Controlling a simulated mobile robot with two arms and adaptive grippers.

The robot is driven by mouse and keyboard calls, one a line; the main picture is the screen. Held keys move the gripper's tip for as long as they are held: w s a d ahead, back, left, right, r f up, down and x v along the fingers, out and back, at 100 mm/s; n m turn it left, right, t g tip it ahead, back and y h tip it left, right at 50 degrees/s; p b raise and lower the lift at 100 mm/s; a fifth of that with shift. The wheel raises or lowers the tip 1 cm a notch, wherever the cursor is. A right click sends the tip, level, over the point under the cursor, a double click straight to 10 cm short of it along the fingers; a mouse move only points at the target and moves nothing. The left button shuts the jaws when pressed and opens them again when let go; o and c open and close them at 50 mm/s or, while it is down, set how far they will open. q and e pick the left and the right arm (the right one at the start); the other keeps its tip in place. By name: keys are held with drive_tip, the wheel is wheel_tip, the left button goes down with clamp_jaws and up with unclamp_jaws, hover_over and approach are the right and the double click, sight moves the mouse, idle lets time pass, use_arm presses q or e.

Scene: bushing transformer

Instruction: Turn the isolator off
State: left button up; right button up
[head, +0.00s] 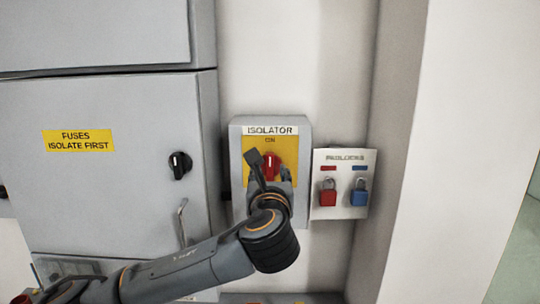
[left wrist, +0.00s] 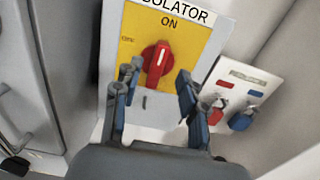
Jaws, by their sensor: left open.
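The isolator (head: 236,150) is a grey box on the wall with a yellow plate, and the word ON shows above its red knob. The red knob (head: 271,163) also shows in the left wrist view (left wrist: 156,64), its handle near upright with a slight tilt. My left gripper (head: 270,167) is open in front of the knob. In the left wrist view its two fingers (left wrist: 154,85) stand apart, one at the left and one at the right below the knob, and seem not to touch it. The lower plate is partly hidden. My right gripper is not in view.
A white padlock board (head: 340,208) with a red padlock (head: 328,192) and a blue padlock (head: 359,192) hangs close to the right of the isolator. At the left is a grey fuse cabinet (head: 90,190) with a black knob (head: 180,165) and a protruding handle (head: 183,222).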

sight(270, 163)
use_arm(q)
drive_tip(key=w+p, duration=0.1)
drive_tip(key=w, duration=0.3)
drive_tip(key=shift+w+p, duration=0.1)
drive_tip(key=shift+p, duration=0.2)
drive_tip(key=shift+w, duration=0.55)
clamp_jaws()
